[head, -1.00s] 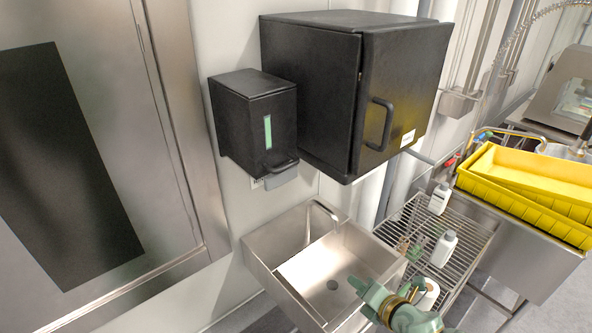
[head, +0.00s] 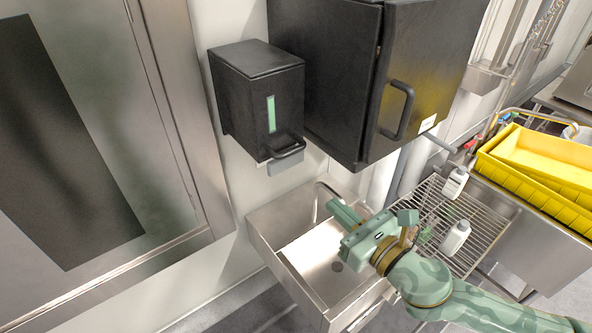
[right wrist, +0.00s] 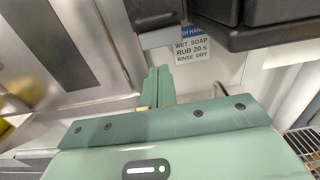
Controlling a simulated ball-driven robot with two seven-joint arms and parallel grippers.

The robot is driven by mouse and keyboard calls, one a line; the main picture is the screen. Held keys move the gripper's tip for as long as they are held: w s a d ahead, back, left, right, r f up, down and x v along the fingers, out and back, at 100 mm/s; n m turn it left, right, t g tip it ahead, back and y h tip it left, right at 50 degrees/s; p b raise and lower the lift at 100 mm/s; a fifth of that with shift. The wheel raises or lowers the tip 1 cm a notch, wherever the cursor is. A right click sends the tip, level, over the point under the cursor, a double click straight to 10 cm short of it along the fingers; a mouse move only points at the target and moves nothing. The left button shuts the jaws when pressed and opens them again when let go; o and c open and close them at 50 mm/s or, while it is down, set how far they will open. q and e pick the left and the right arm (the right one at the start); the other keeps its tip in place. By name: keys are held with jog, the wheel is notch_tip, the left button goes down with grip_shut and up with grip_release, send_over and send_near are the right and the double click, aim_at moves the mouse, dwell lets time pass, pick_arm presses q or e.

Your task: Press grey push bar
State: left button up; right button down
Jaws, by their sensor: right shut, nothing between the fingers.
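The grey push bar (head: 284,165) is at the bottom front of a black wall dispenser (head: 258,100) with a green window strip. In the right wrist view the push bar (right wrist: 162,37) shows at the top, just beyond my fingertips. My right gripper (head: 335,205) is green and shut, with nothing between its fingers. In the head view it is over the sink, below and to the right of the bar, apart from it. The shut fingers (right wrist: 157,72) point up toward the bar in the right wrist view. My left gripper is not in view.
A steel sink (head: 270,240) lies below the dispenser. A black cabinet (head: 350,80) with a handle hangs close on the right. A wire rack (head: 475,230) with white bottles and yellow trays (head: 530,175) are further right. A hand-wash sign (right wrist: 190,47) is on the wall.

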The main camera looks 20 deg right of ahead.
aim_at(287, 162)
jog(key=p+x, duration=0.1)
jog(key=x, duration=1.2)
jog(key=shift+w+a+p, duration=0.15)
jog(key=shift+w+p, duration=0.15)
jog(key=shift+w, duration=0.05)
jog(key=shift+w+a+r+p, duration=0.1)
jog(key=shift+w+a+p, duration=0.2)
jog(key=shift+w, duration=0.4)
jog(key=shift+d, duration=0.1)
jog(key=shift+r, duration=0.1)
